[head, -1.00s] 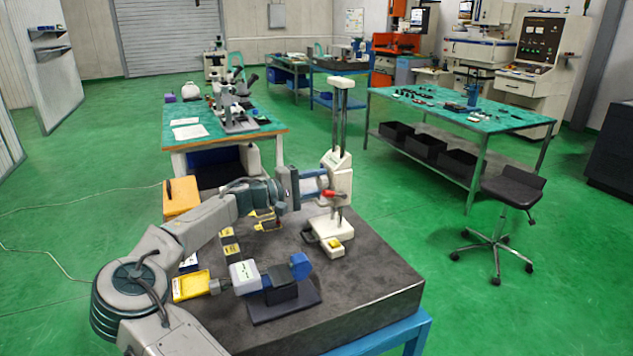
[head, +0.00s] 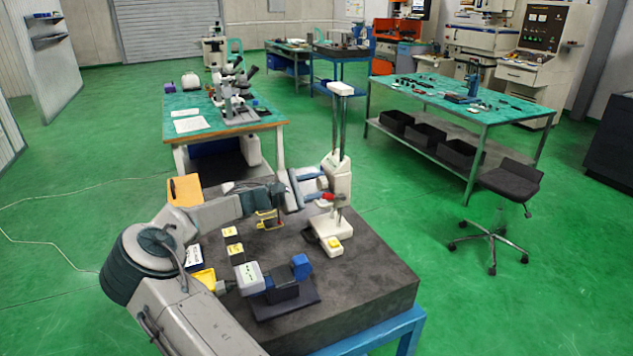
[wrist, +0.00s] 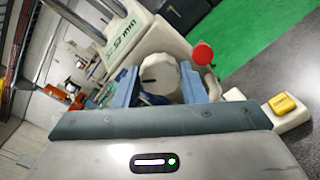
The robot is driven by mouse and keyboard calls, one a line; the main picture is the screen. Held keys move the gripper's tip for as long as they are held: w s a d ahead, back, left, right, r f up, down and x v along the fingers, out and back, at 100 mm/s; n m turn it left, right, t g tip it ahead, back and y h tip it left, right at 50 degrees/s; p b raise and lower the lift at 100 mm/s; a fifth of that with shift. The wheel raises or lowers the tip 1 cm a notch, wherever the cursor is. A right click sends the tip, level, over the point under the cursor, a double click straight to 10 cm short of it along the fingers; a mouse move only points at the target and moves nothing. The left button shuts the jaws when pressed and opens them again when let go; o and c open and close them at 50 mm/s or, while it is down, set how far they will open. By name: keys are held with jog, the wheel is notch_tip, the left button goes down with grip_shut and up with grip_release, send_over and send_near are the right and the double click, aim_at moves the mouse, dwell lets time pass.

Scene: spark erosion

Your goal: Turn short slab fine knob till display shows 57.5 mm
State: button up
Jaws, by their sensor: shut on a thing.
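A white height gauge (head: 338,172) with two upright columns stands on the dark slab (head: 375,285). My gripper (head: 318,188) reaches its carriage from the left. In the wrist view, the gripper's blue fingers (wrist: 160,88) are shut on a pale faceted knob (wrist: 160,70) with a dark slot mark. The knob sits on the front of the white carriage.
A yellow button (wrist: 283,104) is on the gauge's white base. The slab's right side is clear.

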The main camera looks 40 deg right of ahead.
jog(key=shift+n, duration=0.3)
jog(key=o, duration=0.7)
jog(key=b+v, duration=0.3)
jog(key=v, duration=1.1)
jog(key=shift+s+f, duration=0.1)
